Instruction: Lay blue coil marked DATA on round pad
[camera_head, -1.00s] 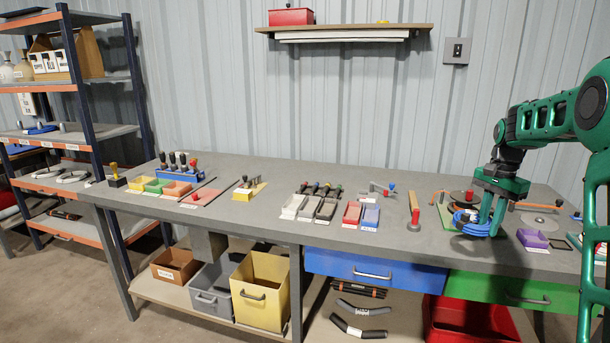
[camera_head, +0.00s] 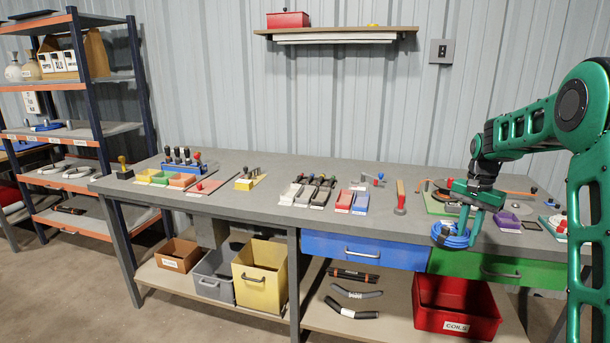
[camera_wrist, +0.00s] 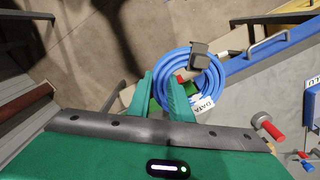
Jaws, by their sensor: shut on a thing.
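The blue coil (camera_head: 449,241) hangs in my gripper (camera_head: 463,222), in front of the bench's front edge and above the red bin. In the wrist view the coil (camera_wrist: 215,75) is a round loop with a white tag reading DATA (camera_wrist: 205,104) and a dark block on its far side. My gripper's green fingers (camera_wrist: 162,84) are shut on the coil's near side. A flat grey disc (camera_head: 519,207) lies on the bench behind the purple tray; I cannot tell if it is the round pad.
A purple tray (camera_head: 507,220) and a red-handled tool (camera_head: 400,197) stand on the bench near the coil. The blue drawer (camera_head: 365,250) and green drawer (camera_head: 500,267) are below the top. A red bin (camera_head: 455,307) labelled COILS is on the lower shelf.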

